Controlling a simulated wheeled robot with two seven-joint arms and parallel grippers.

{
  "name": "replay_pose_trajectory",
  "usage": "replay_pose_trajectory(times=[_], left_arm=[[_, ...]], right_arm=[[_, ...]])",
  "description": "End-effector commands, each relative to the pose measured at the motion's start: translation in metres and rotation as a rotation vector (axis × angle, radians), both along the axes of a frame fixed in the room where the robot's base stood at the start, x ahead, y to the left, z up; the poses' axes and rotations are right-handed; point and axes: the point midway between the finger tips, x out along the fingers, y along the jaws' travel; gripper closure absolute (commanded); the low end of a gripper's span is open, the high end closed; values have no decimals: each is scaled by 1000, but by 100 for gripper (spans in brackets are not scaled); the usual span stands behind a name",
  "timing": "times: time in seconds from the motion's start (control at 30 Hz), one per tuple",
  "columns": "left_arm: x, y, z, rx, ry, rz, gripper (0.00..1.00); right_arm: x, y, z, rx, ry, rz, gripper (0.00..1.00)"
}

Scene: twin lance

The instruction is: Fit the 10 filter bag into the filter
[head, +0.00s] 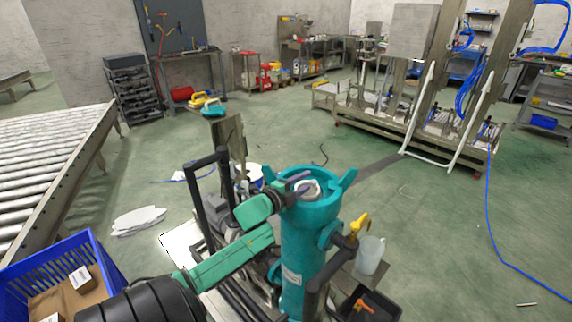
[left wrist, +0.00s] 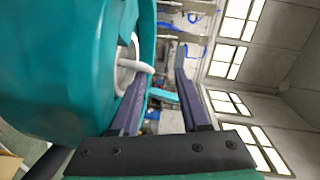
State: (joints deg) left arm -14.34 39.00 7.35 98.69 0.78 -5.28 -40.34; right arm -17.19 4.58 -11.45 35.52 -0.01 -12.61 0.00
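The filter (head: 309,245) is an upright teal cylinder with an open top and lugs on its rim. In the left wrist view its teal wall (left wrist: 55,65) fills the left side. The white filter bag (head: 313,188) sits inside the filter's mouth; its lower part is hidden by the housing. In the left wrist view the bag's white ring and a handle-like piece (left wrist: 138,67) show at the opening. My left gripper (head: 303,185) is at the filter's mouth, beside the bag. Its fingers (left wrist: 163,62) are apart, with the white piece near one fingertip; contact is unclear. My right gripper is out of view.
A yellow-handled valve (head: 359,225) and a clear jug (head: 370,255) are right of the filter. A black tray (head: 368,304) is below them. A blue crate (head: 100,262) with boxes stands at left, near a roller conveyor (head: 50,150). Open floor lies to the right.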

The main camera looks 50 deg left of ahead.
Motion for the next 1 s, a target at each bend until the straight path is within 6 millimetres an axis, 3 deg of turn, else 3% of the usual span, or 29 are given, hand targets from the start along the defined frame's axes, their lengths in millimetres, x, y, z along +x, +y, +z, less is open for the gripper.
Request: replay_pose_trajectory(times=[0.63, 0.8, 1.0], left_arm=[[-115, -7, 18, 7, -11, -1, 55], [-128, -8, 22, 10, -14, -2, 55], [-128, -8, 23, 10, -15, -3, 55]], right_arm=[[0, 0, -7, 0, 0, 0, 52], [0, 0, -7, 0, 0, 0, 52], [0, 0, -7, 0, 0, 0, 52]])
